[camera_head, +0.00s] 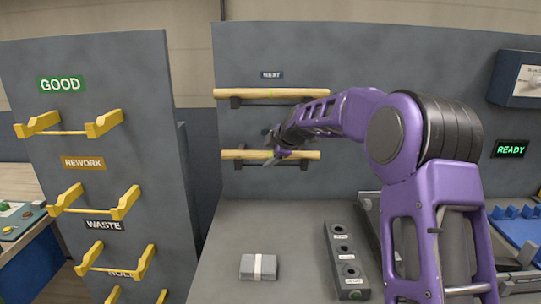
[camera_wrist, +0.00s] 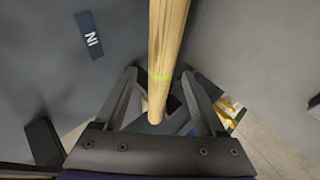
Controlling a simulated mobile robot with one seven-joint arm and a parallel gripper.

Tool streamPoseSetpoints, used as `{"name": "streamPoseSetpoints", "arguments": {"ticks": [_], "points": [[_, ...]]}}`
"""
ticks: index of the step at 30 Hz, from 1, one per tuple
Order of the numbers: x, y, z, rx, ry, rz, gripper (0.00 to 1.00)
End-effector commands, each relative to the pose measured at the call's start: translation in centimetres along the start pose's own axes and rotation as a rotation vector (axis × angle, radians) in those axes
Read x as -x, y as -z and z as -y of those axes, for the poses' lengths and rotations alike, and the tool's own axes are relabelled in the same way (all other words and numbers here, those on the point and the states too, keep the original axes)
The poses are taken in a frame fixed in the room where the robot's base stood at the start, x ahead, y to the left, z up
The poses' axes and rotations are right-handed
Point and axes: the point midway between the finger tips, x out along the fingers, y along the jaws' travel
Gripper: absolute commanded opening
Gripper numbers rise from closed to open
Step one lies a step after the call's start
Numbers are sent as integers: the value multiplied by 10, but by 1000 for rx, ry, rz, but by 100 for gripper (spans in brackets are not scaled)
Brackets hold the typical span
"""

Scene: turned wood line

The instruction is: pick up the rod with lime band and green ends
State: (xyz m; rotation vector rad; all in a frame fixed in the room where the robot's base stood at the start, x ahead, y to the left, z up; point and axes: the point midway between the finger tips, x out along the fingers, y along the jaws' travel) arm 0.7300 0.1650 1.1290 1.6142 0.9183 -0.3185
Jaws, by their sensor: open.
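A pale wooden rod (camera_wrist: 165,45) with a thin lime band runs down from the top of the wrist view. Its near end shows between the two spread fingers of my gripper (camera_wrist: 160,103). I cannot make out green on that end, or tell how deep the rod sits between the fingers. In the head view my gripper (camera_head: 277,152) is at the middle of the lower rod (camera_head: 235,155) and hides part of it. An upper rod (camera_head: 245,93) lies level on its holders under the NEXT label, with a faint greenish mark near its middle.
At left a grey panel (camera_head: 145,100) carries empty yellow holders marked GOOD, REWORK and WASTE. On the bench are a banded grey block (camera_head: 258,267) and a dark strip with holes (camera_head: 346,262). A READY sign (camera_head: 510,149) is at right.

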Motion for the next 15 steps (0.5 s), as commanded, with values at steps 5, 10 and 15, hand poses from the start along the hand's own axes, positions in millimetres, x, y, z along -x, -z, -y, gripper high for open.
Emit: {"name": "streamPoseSetpoints", "arguments": {"ticks": [5, 10, 15], "points": [[0, 0, 0, 0, 0, 0, 56], [0, 0, 0, 0, 0, 0, 26], [0, 0, 0, 0, 0, 0, 0]]}}
